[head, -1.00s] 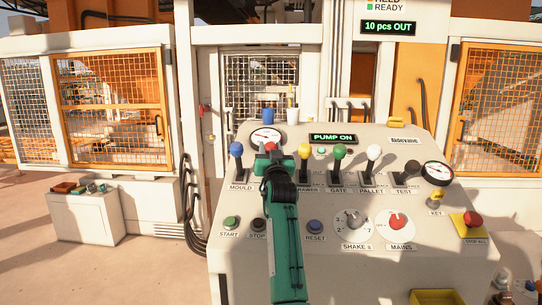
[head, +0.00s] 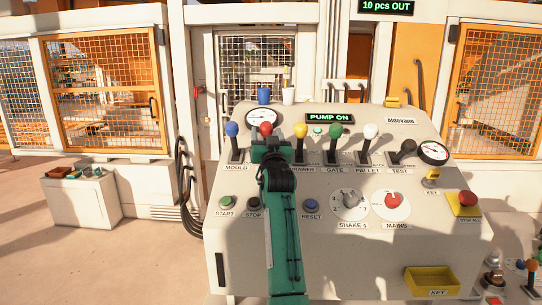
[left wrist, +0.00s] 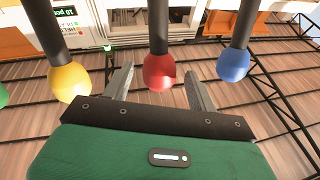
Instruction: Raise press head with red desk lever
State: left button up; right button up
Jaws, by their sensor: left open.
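The red desk lever knob (head: 266,128) stands on the control desk (head: 330,260) between the blue and yellow levers. My left gripper (head: 271,143) is in front of it in the head view and hides its stem and label. In the left wrist view the red knob (left wrist: 159,72) is between the two spread fingers of my left gripper (left wrist: 160,88), near their tips. The gripper is open and I see no clear contact with the knob. The press head is not clearly in view. My right gripper is not in view.
The blue MOULD lever (head: 232,130) is close on the left and the yellow lever (head: 300,131) close on the right. Green (head: 337,131) and white (head: 371,131) levers follow. Start and stop buttons (head: 254,203) lie lower. A yellow key tray (head: 432,281) is at lower right.

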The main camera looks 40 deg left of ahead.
pick_arm(q)
jog(key=b+v, duration=0.2)
jog(key=v, duration=0.8)
jog(key=shift+s+d+f+b, duration=0.15)
jog(key=shift+s+d+b, duration=0.1)
jog(key=shift+b, duration=0.05)
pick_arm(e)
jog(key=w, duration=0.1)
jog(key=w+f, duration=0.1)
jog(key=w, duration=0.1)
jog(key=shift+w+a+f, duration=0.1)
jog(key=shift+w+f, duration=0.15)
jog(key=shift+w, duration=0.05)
pick_arm(q)
jog(key=shift+f, duration=0.1)
